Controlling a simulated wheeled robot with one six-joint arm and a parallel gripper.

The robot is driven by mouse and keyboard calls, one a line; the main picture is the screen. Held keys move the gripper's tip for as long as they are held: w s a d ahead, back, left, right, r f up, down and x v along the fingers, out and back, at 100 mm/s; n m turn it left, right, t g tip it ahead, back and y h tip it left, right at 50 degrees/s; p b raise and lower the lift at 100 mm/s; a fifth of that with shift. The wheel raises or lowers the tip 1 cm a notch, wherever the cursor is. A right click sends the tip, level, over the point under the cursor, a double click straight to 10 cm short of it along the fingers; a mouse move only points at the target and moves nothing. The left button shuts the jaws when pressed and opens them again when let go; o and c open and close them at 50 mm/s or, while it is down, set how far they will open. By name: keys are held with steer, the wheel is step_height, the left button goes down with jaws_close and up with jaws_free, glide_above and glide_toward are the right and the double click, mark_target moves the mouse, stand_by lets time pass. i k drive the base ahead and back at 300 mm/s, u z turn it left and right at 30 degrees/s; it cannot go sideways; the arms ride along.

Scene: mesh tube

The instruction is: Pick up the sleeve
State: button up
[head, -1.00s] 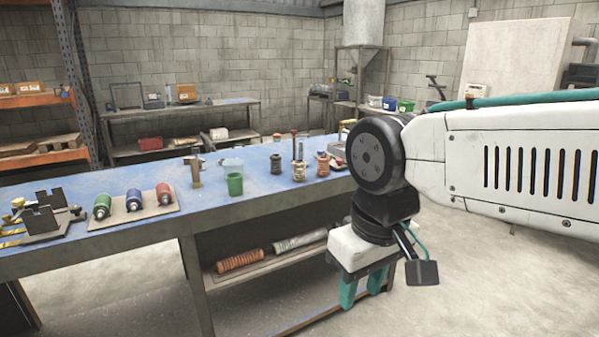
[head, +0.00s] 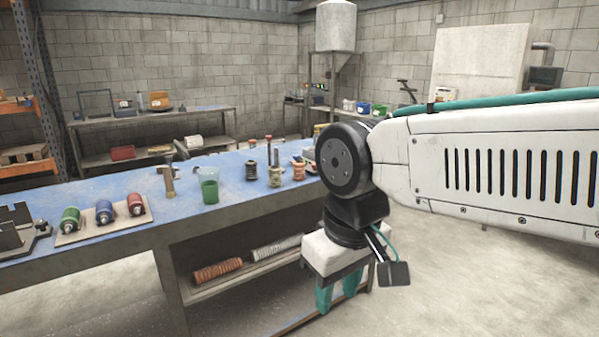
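Two tubes lie on the lower shelf of the blue-topped bench: a ribbed copper-orange tube (head: 217,270) at left and a pale silvery, mesh-like tube (head: 277,247) at right. I cannot tell for certain which one is the sleeve; the pale one looks most like mesh. My gripper (head: 338,298) hangs pointing down in front of the bench, to the right of both tubes and apart from them. Its two teal fingers are spread with nothing visible between them.
The blue bench top (head: 130,232) carries a green cup (head: 210,191), several spools and a board (head: 103,226) with green, blue and red rolls. The bench edge and post (head: 173,285) bound the shelf opening. The concrete floor at right is clear.

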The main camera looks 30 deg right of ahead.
mark_target(275, 178)
steer(key=u, duration=1.1)
steer(key=i, duration=1.75)
steer(key=z, duration=3.45)
steer(key=i, duration=0.5)
steer(key=u, duration=0.1)
